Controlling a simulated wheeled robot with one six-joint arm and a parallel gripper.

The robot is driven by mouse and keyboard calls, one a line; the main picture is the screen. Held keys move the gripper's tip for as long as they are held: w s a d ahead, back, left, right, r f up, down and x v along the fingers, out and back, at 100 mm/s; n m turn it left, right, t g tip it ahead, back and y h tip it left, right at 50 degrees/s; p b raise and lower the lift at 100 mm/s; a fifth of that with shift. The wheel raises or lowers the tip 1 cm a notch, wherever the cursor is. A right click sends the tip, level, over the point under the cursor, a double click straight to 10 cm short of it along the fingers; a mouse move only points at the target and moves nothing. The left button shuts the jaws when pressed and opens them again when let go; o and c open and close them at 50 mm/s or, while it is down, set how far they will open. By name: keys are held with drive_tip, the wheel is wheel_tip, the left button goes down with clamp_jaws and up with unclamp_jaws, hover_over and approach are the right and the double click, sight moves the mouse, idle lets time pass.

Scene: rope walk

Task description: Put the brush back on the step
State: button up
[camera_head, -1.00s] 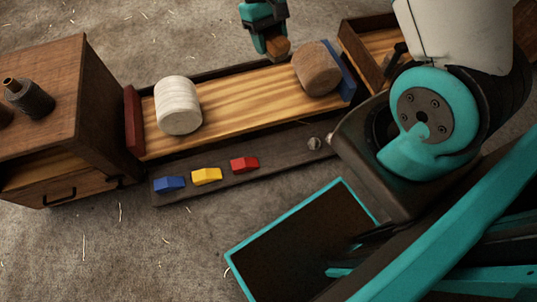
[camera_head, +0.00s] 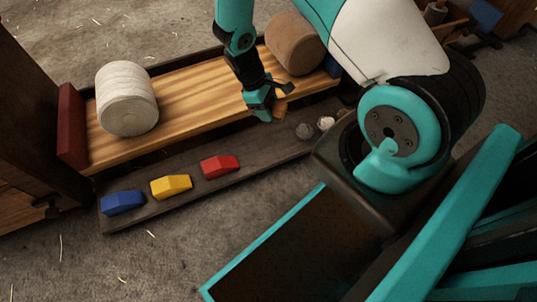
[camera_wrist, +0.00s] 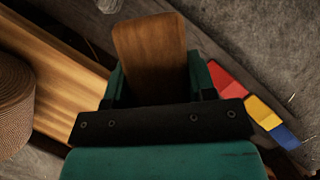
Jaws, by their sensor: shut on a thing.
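The brush shows as a brown wooden piece (camera_wrist: 150,50) held between my gripper's jaws in the wrist view; its wooden end (camera_head: 281,107) also shows in the head view. My gripper (camera_head: 267,104) is shut on it, above the front edge of the light wooden board. Bristles cannot be made out. The step appears to be the low dark plank (camera_head: 240,184) along the front of that board. A blue block (camera_head: 122,203), a yellow block (camera_head: 171,186) and a red block (camera_head: 219,166) stand on its left half.
A pale rope coil (camera_head: 126,98) and a brown coil (camera_head: 294,43) stand on the light board (camera_head: 195,93).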

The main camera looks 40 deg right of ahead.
sight(272, 151)
wheel_tip(272, 151, down, 20)
drive_tip(key=b, duration=1.1)
drive_tip(key=shift+f, duration=0.1)
drive_tip(key=o, duration=1)
drive_tip(key=shift+o, duration=0.2)
